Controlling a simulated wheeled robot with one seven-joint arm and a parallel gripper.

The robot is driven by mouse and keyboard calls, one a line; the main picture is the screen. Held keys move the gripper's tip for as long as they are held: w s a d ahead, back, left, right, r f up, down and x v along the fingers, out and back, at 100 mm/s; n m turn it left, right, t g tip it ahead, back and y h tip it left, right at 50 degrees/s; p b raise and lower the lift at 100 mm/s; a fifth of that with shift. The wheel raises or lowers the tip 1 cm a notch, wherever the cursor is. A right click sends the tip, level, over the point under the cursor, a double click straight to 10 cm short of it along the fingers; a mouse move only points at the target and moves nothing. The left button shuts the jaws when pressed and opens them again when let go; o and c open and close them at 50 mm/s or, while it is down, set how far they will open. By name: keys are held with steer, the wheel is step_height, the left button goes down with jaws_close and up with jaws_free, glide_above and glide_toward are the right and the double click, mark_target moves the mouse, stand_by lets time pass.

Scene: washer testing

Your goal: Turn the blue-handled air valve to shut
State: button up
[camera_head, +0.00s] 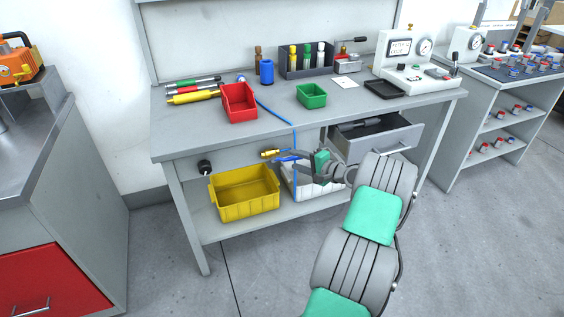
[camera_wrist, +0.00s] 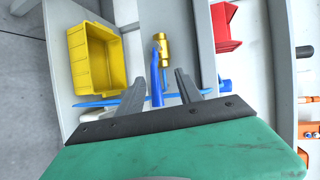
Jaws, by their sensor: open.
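The air valve has a brass body (camera_head: 269,153) and hangs at the front edge of the workbench. In the wrist view its brass body (camera_wrist: 162,48) lies just beyond my fingertips. Its blue handle (camera_wrist: 157,88) points back toward my palm and lies between my two fingers, with a visible gap to the right finger; contact on the left is unclear. My gripper (camera_wrist: 160,80) is open around the handle. In the head view my gripper (camera_head: 287,162) is at the bench front, right of the valve, and partly hides the handle.
A blue hose (camera_head: 275,112) runs over the bench edge and down near my gripper. A yellow bin (camera_head: 245,192) stands on the lower shelf, below the valve. A red bin (camera_head: 239,102) sits on the benchtop above.

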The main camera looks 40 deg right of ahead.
mark_target(298, 159)
steer(key=shift+s+d+f+m+t, duration=0.15)
steer(key=shift+s+d+f+m, duration=0.15)
steer(key=shift+d, duration=0.25)
steer(key=shift+s+d+f+m+t, duration=0.2)
steer(key=shift+d+f, duration=0.15)
steer(key=shift+d, duration=0.15)
steer(key=shift+w+d, duration=0.1)
steer(key=shift+d, duration=0.15)
steer(key=x, duration=0.7)
steer(key=shift+w+b, duration=0.2)
steer(key=shift+b, duration=0.1)
jaws_close()
